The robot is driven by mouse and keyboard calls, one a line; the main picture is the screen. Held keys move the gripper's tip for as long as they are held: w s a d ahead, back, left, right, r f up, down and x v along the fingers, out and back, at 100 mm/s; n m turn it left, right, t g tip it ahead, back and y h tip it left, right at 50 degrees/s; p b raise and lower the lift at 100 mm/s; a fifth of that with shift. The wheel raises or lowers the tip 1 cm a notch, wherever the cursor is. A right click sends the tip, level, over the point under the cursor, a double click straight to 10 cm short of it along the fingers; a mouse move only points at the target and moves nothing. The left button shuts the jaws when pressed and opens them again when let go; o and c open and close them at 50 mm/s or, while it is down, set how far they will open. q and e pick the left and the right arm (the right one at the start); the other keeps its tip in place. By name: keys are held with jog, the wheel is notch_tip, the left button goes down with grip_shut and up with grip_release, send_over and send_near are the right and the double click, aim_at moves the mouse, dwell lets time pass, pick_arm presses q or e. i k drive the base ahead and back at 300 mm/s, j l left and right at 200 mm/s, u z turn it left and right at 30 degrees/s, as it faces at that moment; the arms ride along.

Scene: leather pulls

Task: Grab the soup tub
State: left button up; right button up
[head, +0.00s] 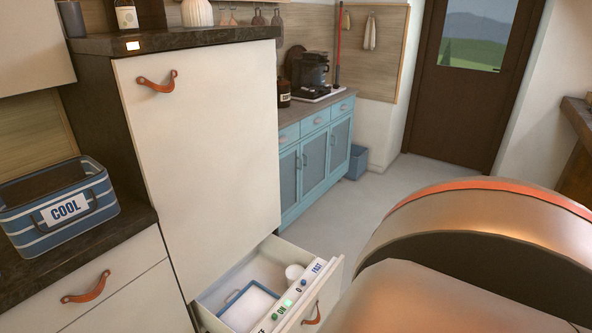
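Neither of my grippers shows in the head view. A large copper-coloured rounded part of my own body fills the lower right and hides the floor there.
The drawer front has a control strip (299,294) and a leather pull (312,314). A tall white cabinet door (205,150) above it is shut. A blue "COOL" basket (58,205) stands on the left counter. Grey floor (385,190) is clear toward the brown door (465,85).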

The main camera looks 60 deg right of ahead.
aim_at(294, 271)
jog(key=l, duration=2)
jog(key=l+z, duration=0.15)
jog(key=l, duration=0.85)
jog(key=i+l+z, duration=0.15)
jog(key=l, duration=0.8)
jog(key=l+u, duration=0.2)
jog(key=l, duration=0.75)
jog(key=i+l+u, duration=0.15)
jog(key=i+l, duration=0.05)
jog(key=i, duration=0.05)
